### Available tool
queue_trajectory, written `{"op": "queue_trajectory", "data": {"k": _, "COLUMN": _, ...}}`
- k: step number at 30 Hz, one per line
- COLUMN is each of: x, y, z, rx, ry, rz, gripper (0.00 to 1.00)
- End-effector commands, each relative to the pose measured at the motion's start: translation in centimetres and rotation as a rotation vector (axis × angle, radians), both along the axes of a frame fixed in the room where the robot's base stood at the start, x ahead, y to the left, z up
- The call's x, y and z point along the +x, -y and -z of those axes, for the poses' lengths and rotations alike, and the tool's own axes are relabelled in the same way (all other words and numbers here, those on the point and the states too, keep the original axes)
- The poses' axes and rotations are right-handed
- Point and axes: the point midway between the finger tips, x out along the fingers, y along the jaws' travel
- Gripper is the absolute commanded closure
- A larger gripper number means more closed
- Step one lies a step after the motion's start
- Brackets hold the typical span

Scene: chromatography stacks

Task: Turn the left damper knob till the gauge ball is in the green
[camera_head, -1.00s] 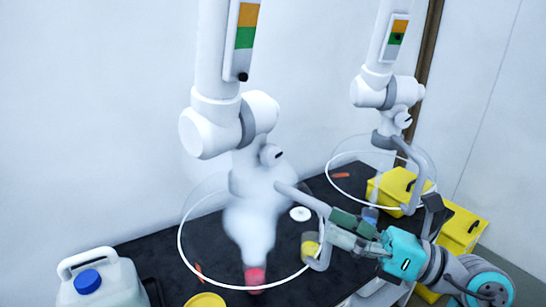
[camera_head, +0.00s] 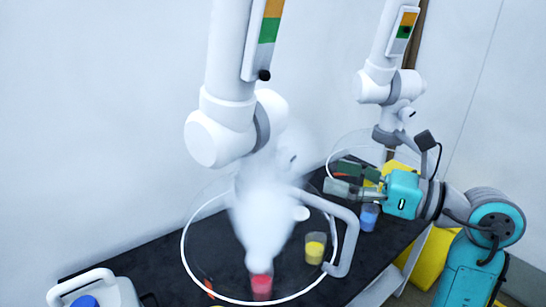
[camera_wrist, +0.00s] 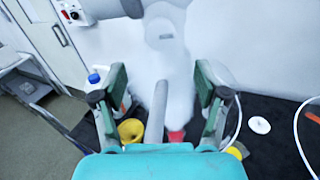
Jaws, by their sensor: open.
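The left damper knob (camera_head: 290,158) is a pale round knob with a dark mark on the left white extraction arm, partly veiled by white vapour. The knob shows faintly in the wrist view (camera_wrist: 166,37), ahead of and between my fingers. The left gauge (camera_head: 269,28) has an orange band above a green one. Its black ball (camera_head: 264,75) sits at the bottom, below the green. My gripper (camera_head: 338,178) is open and empty, right of the knob and apart from it. Its spread green fingers also show in the wrist view (camera_wrist: 160,82).
The left hood's grey handle (camera_head: 347,225) stands close below my gripper, beside its clear ring-edged hood. A red-filled beaker (camera_head: 262,285), a yellow one (camera_head: 315,248) and a blue one (camera_head: 369,217) stand on the black bench. The right gauge (camera_head: 405,27) has its ball in green.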

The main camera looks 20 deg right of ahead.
Motion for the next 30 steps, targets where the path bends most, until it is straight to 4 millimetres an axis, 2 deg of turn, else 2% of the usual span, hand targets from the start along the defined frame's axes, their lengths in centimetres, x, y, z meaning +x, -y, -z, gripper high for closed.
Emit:
{"op": "queue_trajectory", "data": {"k": 5, "x": 0.9, "y": -0.7, "z": -0.1, "rx": -0.005, "ry": 0.000, "rz": 0.003, "gripper": 0.27}}
{"op": "queue_trajectory", "data": {"k": 21, "x": 7.0, "y": -6.4, "z": -0.1, "rx": -0.004, "ry": 0.000, "rz": 0.002, "gripper": 0.27}}
{"op": "queue_trajectory", "data": {"k": 30, "x": 8.0, "y": -7.2, "z": 0.0, "rx": -0.004, "ry": 0.000, "rz": 0.004, "gripper": 0.27}}
